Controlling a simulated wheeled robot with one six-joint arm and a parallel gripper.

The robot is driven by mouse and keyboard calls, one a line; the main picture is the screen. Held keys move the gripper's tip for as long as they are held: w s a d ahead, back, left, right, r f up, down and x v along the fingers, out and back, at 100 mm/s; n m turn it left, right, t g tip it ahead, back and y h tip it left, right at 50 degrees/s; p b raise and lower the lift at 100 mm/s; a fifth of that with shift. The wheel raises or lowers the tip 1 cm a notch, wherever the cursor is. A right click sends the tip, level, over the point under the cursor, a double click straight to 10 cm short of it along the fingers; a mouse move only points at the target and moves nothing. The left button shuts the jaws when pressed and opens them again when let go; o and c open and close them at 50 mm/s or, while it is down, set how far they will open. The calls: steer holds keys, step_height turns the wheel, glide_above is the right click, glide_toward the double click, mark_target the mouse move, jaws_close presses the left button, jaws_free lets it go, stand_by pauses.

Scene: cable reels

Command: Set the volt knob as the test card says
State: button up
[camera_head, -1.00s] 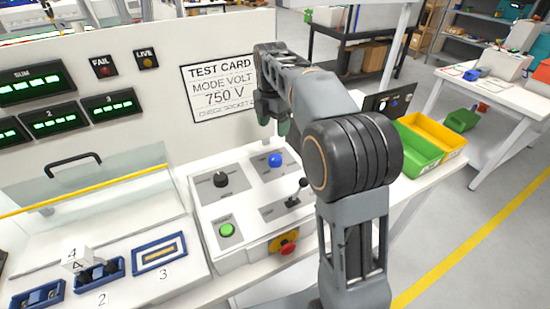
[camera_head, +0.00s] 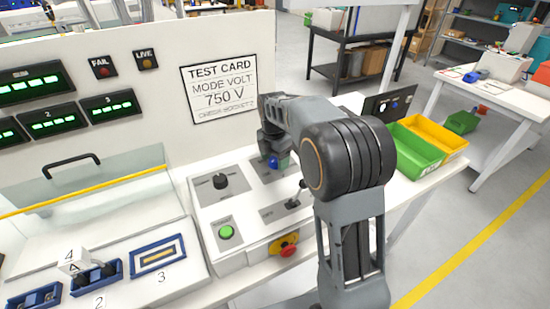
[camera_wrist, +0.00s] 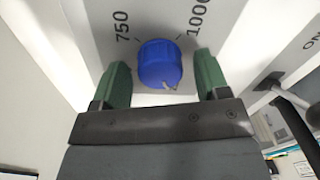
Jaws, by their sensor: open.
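The blue volt knob (camera_head: 273,162) is on the sloped grey control panel, partly hidden by my gripper in the head view. In the wrist view the blue knob (camera_wrist: 160,64) lies between my two open green fingers (camera_wrist: 162,80), with a gap on each side. The labels 750 and 1000 show on its left and right. A pale mark on the knob shows at its lower right side; where it points is hard to tell. The test card (camera_head: 219,88) on the upright board reads MODE VOLT, 750 V, and a smaller line about a socket.
A black knob (camera_head: 220,181), a black lever (camera_head: 294,201), a green button (camera_head: 226,232) and a red emergency button (camera_head: 288,249) are on the same console. The lever also stands close to my gripper in the wrist view (camera_wrist: 270,84). Green and yellow bins (camera_head: 433,137) stand to the right.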

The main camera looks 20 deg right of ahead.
steer(key=c, duration=0.9)
